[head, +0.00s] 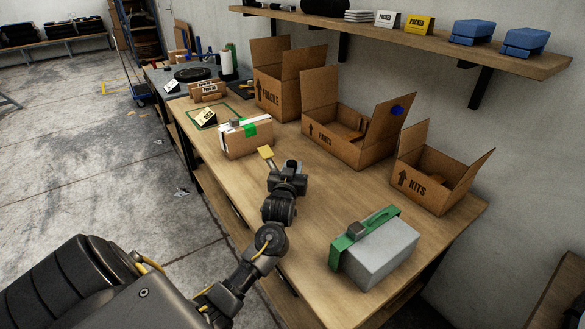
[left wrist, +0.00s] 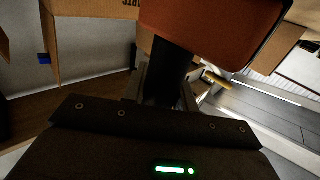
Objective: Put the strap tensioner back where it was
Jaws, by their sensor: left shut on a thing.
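My left gripper (head: 283,172) is above the middle of the wooden workbench, shut on a tool that appears to be the strap tensioner. In the head view a yellow piece of the strap tensioner (head: 267,153) juts up and left past the fingers; the rest is mostly hidden by the gripper. In the left wrist view the gripper (left wrist: 165,95) is shut around a dark shaft, with a large orange-brown part of the strap tensioner (left wrist: 205,28) above it and a small yellow piece at its right. My right gripper is not in view.
A white-and-brown box with green tape (head: 245,138) stands left of the gripper. Open cartons, PARTS (head: 345,145), KITS (head: 420,190) and FRAGILE (head: 275,95), line the wall side. A grey box with a green strap (head: 380,248) stands at the near right. The bench (head: 320,195) is bare between.

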